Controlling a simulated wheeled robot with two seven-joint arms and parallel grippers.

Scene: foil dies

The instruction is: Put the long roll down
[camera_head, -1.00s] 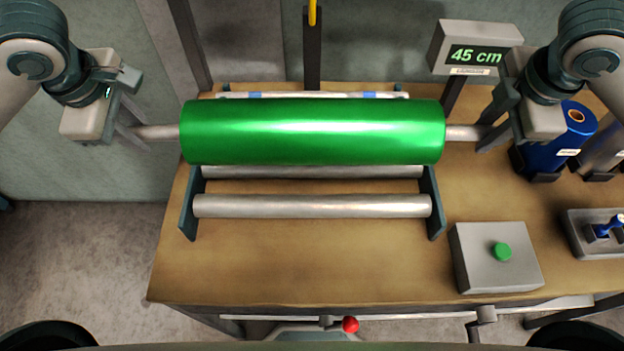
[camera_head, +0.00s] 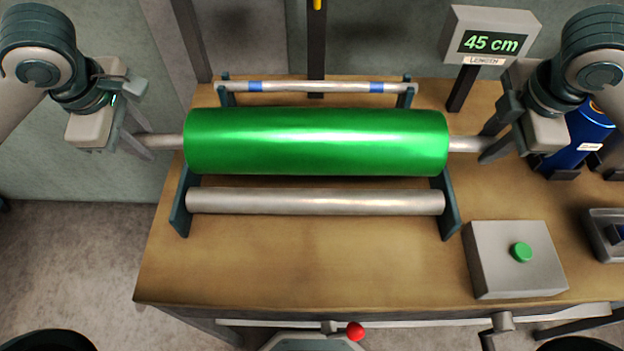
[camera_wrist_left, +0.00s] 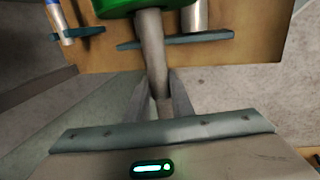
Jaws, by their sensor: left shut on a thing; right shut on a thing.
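A long green foil roll (camera_head: 316,141) lies level across the middle of the head view, with a grey core end sticking out on each side. My left gripper (camera_head: 143,142) is shut on the left core end, which also shows between the fingers in the left wrist view (camera_wrist_left: 160,75). My right gripper (camera_head: 487,145) is shut on the right core end. The roll hangs over a stand with dark side plates (camera_head: 449,205) and a grey roller (camera_head: 315,201) in front. The roll hides the stand's middle, so I cannot tell whether it touches there.
A thin bar with blue bands (camera_head: 315,87) spans the stand's back. A display (camera_head: 490,42) reads 45 cm. A grey box with a green button (camera_head: 521,252) sits at the front right. A blue roll (camera_head: 580,138) stands behind my right gripper. The table's front left (camera_head: 230,265) is clear.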

